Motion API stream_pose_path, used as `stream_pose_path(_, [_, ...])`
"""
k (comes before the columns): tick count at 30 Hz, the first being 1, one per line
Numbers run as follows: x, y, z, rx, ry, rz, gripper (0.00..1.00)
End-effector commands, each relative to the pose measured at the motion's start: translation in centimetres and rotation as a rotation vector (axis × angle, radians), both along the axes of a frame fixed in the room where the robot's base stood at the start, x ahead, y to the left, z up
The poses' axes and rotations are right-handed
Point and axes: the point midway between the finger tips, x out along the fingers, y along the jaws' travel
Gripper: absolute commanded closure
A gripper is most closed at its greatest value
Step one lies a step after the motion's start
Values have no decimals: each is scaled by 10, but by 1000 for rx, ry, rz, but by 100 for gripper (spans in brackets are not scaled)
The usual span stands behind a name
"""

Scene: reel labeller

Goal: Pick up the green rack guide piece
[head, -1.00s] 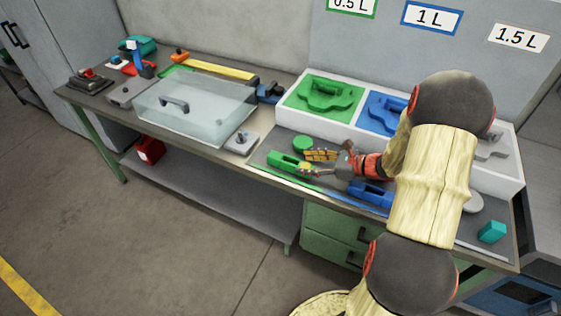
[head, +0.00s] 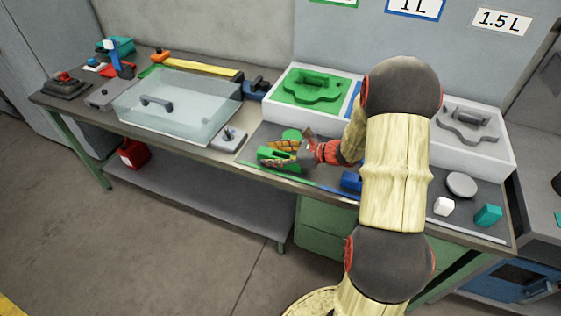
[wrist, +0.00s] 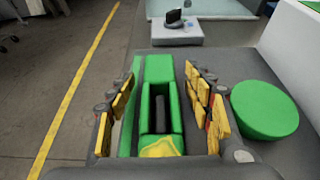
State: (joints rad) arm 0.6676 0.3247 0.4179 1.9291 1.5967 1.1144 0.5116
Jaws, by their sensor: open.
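The green rack guide piece (head: 270,153) is a slotted block lying on the grey mat near the front edge of the bench. In the wrist view the green rack guide piece (wrist: 158,72) lies lengthwise between the fingers, with a dark slot along its middle and a yellow patch at its near end. My gripper (head: 282,154) is low at the piece in the head view and partly covers it. In the wrist view my gripper (wrist: 160,88) is open, with yellow-padded fingers on either side of the piece and visible gaps to it.
A green disc (wrist: 265,109) lies close outside the right finger. A grey block with a black knob (head: 229,138) and a clear-lidded box (head: 180,110) stand to the left. The white tray with a green insert (head: 312,88) is behind. A blue piece (head: 350,181) is partly behind my arm.

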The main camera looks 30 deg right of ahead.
Motion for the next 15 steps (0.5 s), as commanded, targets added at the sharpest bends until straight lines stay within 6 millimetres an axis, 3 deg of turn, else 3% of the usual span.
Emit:
stream_pose_path(4, [0, 0, 1, 0, 0, 0, 48])
stream_pose_path(15, [0, 0, 0, 0, 0, 0, 70])
